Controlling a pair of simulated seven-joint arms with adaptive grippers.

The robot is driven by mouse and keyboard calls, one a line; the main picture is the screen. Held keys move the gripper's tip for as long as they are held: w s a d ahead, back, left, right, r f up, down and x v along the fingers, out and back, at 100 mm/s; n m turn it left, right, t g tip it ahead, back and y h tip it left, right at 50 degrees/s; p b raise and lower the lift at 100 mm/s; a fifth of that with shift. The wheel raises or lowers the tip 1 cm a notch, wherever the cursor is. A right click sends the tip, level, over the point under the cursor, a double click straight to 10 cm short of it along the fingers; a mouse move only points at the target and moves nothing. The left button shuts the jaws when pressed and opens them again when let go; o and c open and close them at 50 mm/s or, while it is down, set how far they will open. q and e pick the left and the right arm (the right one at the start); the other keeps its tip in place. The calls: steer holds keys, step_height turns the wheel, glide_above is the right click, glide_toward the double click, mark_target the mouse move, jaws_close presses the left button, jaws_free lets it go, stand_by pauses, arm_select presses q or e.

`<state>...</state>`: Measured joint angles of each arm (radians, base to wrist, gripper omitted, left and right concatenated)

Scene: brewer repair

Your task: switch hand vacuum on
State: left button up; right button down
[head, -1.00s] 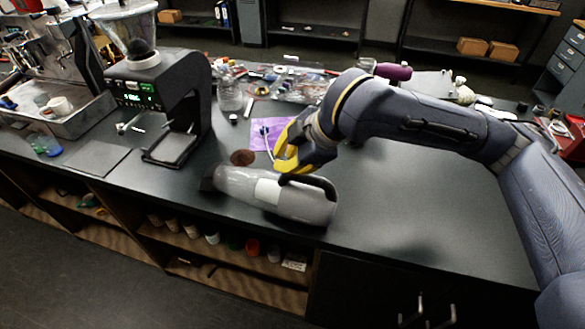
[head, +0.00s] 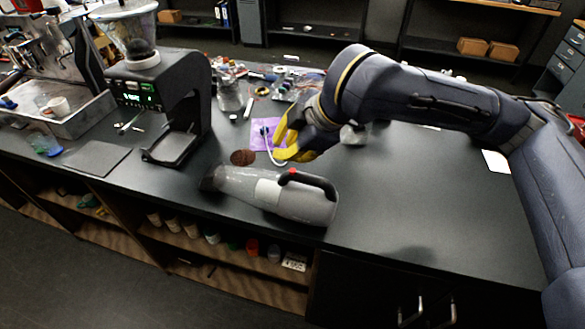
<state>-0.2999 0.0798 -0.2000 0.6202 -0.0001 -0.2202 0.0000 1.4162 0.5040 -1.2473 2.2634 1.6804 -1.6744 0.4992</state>
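The hand vacuum (head: 268,193) lies on the dark counter near its front edge, nozzle to the left. It has a grey body, a pale label and a black handle on top at the right. A small red button (head: 292,172) shows at the front end of the handle. My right gripper (head: 284,150), with yellow fingers, is above and behind the vacuum, apart from the handle. Its fingers point left and down, and their opening cannot be made out clearly. My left gripper is out of view.
A brown round patch (head: 243,157) lies on the counter behind the vacuum's nozzle. A purple sheet (head: 262,138) with a white cable is behind it. A black grinder (head: 178,105) stands to the left. The counter (head: 420,200) to the right is clear.

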steer(key=shift+r, duration=1.9)
